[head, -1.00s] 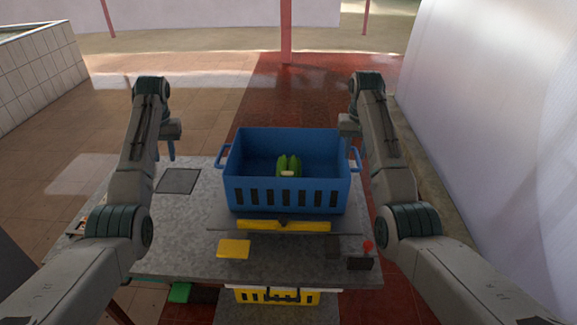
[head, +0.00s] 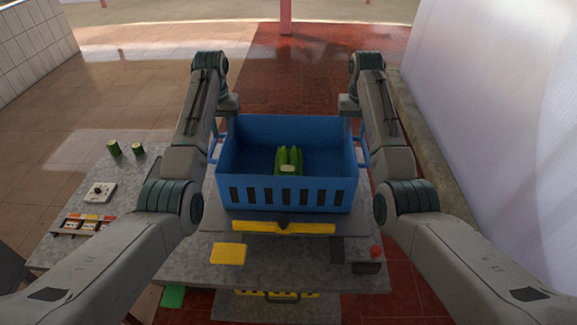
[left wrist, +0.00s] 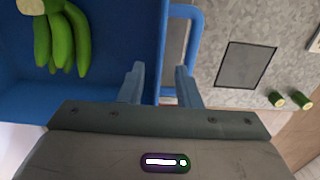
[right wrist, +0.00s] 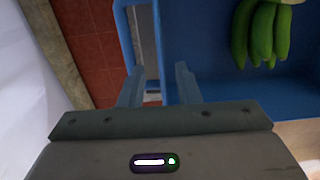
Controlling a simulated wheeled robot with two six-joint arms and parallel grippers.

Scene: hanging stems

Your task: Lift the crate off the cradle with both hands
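A blue crate (head: 290,196) with slotted front stands on the cradle (head: 300,224) on a grey table, with green bananas (head: 288,162) inside. The bananas also show in the left wrist view (left wrist: 62,42) and the right wrist view (right wrist: 262,35). My left gripper (left wrist: 159,80) is open over the crate's left handle (left wrist: 196,35). My right gripper (right wrist: 158,80) is open over the right handle (right wrist: 122,35). In each wrist view the fingers are apart near handle and crate wall; I cannot tell if they touch. In the head view, the arms largely hide both fingertips.
On the grey table (head: 185,262) are a yellow patch (head: 228,253) and a red button (head: 376,251). At left are two cut green pieces (head: 113,147), a white dial box (head: 99,192) and a small rack (head: 80,225). A white wall (head: 490,130) rises at right.

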